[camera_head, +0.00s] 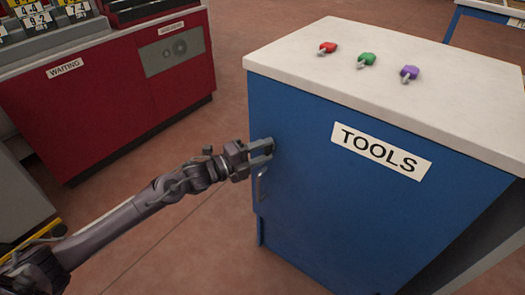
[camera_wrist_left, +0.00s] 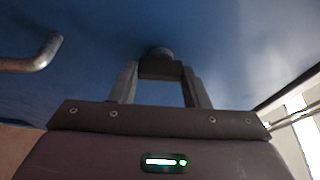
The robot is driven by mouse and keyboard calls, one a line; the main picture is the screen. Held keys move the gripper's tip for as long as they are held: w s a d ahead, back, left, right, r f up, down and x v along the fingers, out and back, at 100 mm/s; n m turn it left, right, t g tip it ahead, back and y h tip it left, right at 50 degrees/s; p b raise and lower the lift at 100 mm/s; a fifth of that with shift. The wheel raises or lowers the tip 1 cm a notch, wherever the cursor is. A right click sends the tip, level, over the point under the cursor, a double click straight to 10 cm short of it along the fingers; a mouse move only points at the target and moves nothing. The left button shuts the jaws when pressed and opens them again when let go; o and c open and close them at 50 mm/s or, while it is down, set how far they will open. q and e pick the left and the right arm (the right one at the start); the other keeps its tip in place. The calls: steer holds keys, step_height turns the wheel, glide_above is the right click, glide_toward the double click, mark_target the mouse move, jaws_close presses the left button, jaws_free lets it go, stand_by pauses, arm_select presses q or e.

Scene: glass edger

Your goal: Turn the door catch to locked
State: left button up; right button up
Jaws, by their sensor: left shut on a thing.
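The blue TOOLS cabinet (camera_head: 310,190) stands at the right with its door face towards me. My left gripper (camera_head: 264,150) is at the upper left part of this face. In the left wrist view, the fingers of my left gripper (camera_wrist_left: 160,75) are shut on the dark door catch (camera_wrist_left: 161,69), whose bar lies across between them. A round dark base (camera_wrist_left: 159,52) shows behind the bar against the blue door. The fingers mostly hide the catch in the head view, and I cannot tell its locked position. My right gripper is in neither view.
The door's metal handle (camera_head: 262,184) sits just below my left gripper; it also shows in the left wrist view (camera_wrist_left: 35,56). Red, green and purple small items (camera_head: 367,60) lie on the white cabinet top. A red WAITING cabinet (camera_head: 110,95) stands left, with open floor between.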

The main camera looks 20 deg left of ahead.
arm_select(q)
steer(key=o, duration=1)
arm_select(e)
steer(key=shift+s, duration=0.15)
arm_select(q)
steer(key=shift+s+a+f, duration=0.1)
steer(key=shift+s+a, duration=0.15)
steer(key=v, duration=0.7)
steer(key=shift+p, duration=0.3)
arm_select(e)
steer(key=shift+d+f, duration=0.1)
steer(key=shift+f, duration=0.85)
